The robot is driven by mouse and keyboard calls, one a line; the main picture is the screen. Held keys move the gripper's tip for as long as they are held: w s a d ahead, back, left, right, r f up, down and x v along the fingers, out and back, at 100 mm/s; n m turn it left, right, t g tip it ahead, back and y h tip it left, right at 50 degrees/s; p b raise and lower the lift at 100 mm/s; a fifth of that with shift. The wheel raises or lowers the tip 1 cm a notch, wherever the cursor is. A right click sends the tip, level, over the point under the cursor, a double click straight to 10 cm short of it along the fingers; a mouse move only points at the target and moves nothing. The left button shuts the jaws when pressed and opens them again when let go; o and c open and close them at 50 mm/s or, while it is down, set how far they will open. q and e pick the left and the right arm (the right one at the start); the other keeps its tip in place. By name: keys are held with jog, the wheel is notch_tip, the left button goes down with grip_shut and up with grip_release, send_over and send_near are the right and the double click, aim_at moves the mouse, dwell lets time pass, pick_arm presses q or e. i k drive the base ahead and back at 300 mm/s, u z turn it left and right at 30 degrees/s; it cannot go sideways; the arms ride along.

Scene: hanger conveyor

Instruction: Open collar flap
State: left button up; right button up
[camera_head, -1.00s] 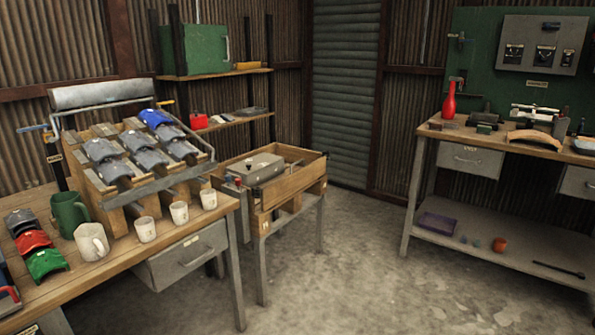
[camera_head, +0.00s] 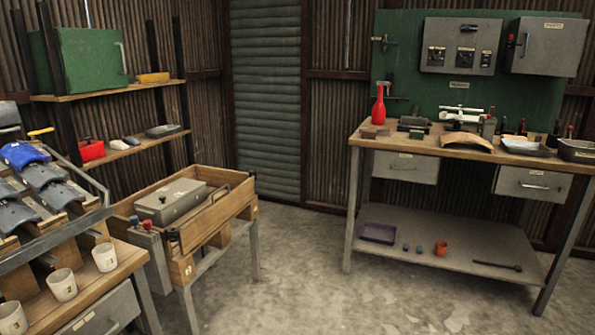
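I cannot make out which part is the collar flap. Curved grey pieces (camera_head: 39,174) and a blue one (camera_head: 22,155) lie on a sloped rack at the left edge. A grey lidded case (camera_head: 170,201) with a handle sits in an open wooden box (camera_head: 218,219) on a stand; its lid looks shut. A tan curved piece (camera_head: 466,141) lies on the right workbench. Neither of my grippers is in view.
White mugs (camera_head: 104,257) stand at the near left table's edge. The right workbench (camera_head: 377,145) has two drawers and a lower shelf (camera_head: 465,250). The concrete floor (camera_head: 300,275) between is clear.

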aim_at(192, 232)
jog(key=z, duration=0.35)
jog(key=i, duration=1.8)
jog(key=u, duration=1.15)
jog(key=i, duration=1)
jog(key=u, duration=0.8)
